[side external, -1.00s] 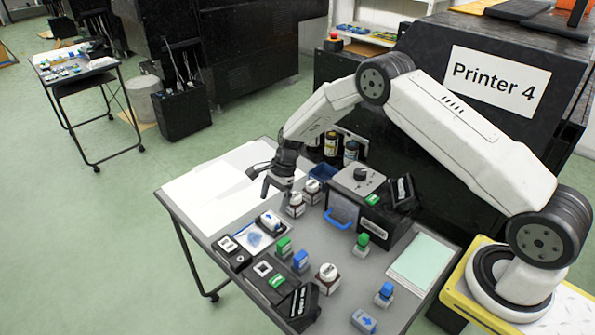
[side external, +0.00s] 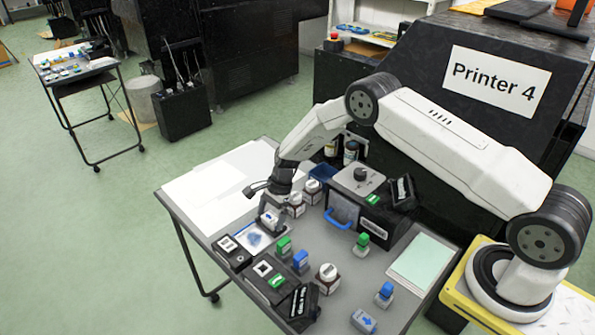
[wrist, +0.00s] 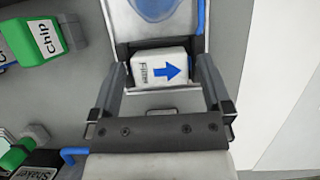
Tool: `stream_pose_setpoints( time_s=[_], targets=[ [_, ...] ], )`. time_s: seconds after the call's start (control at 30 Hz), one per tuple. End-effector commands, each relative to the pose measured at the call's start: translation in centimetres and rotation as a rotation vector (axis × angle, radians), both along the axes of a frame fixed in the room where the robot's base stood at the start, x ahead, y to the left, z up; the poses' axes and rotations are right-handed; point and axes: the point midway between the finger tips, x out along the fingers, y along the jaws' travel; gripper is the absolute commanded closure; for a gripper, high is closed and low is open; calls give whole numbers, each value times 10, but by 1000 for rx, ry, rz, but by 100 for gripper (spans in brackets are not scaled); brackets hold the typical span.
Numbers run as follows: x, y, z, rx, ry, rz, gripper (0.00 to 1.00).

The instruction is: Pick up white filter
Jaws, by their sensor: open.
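The white filter (wrist: 160,69) is a white block with a blue arrow and the word "Filter" on it. In the wrist view it lies between the two fingers of my gripper (wrist: 161,75), one finger on each side. My gripper is open, and I cannot tell whether either finger touches the filter. In the side view my gripper (side external: 271,214) points down over the filter (side external: 268,222), partly covering it. The filter is at the back end of a pale tray (side external: 243,231) with a blue patch.
A green "Chip" block (wrist: 38,37) is left of my gripper in the wrist view. White-labelled bottles (side external: 295,205) stand close behind the gripper. Green and blue stamps and black boxes (side external: 273,275) crowd the front. White sheets (side external: 205,195) cover the table's back left.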

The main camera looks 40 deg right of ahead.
Motion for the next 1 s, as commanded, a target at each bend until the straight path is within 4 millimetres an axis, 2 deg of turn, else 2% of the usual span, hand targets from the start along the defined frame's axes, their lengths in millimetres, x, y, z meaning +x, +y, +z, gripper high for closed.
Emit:
stream_pose_setpoints(
  time_s=[0.33, 0.37, 0.6, 0.63, 1.0],
  targets=[
    [0, 0, 0, 0, 0, 0, 0],
    [0, 0, 0, 0, 1, 0, 6],
    [0, 0, 0, 0, 1, 0, 83],
    [0, 0, 0, 0, 0, 0, 85],
    [0, 0, 4, 0, 0, 0, 86]
  ],
)
